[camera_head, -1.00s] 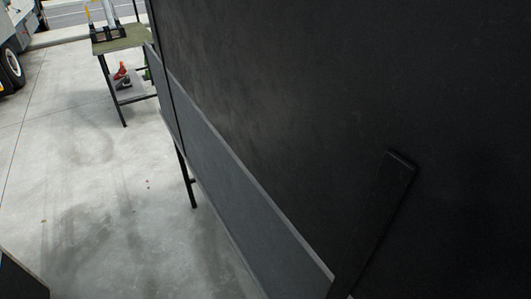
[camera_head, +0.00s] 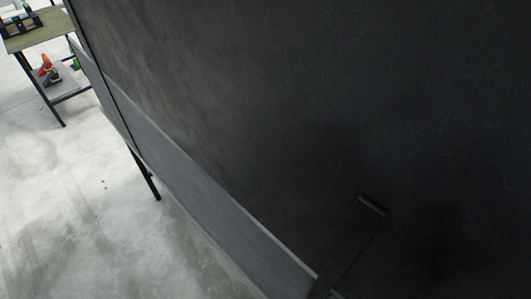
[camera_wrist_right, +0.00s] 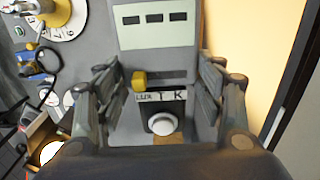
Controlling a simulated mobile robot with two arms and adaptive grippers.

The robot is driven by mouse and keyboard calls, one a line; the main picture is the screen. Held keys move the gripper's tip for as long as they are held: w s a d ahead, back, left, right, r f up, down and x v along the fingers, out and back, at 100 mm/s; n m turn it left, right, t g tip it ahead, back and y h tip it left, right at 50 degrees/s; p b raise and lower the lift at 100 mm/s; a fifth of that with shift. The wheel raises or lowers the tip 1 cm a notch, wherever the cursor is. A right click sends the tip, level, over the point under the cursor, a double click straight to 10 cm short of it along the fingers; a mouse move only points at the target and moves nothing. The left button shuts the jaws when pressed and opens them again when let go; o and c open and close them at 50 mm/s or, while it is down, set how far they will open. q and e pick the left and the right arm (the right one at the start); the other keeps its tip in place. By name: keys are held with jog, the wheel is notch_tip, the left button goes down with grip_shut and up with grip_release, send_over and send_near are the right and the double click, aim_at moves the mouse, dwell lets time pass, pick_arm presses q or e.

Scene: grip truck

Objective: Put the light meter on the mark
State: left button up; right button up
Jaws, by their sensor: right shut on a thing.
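In the right wrist view my right gripper (camera_wrist_right: 158,82) has its two fingers on either side of a grey boxy device that appears to be the light meter (camera_wrist_right: 163,124). Its face between the fingers has a white dome, a small yellow knob and a label that seems to read "LUX". My right gripper is shut on it. A pale panel with dark windows shows just beyond the fingers; I cannot tell if it belongs to the same device. No mark can be made out in any view. My left gripper does not show in the head view.
A large dark panel (camera_head: 300,110) fills most of the head view, with a grey strip (camera_head: 190,175) along its lower edge. A small table (camera_head: 38,35) stands at the upper left. Concrete floor (camera_head: 60,220) is clear. A white dial (camera_wrist_right: 55,18) and clutter show in the wrist view's left.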

jog(key=shift+a, duration=0.4)
notch_tip(320, 180, down, 3)
jog(key=shift+r+p, duration=0.1)
jog(key=shift+p, duration=1.05)
jog(key=shift+f, duration=0.35)
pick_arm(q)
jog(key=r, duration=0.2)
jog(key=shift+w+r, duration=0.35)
pick_arm(e)
jog(key=o, duration=1.3)
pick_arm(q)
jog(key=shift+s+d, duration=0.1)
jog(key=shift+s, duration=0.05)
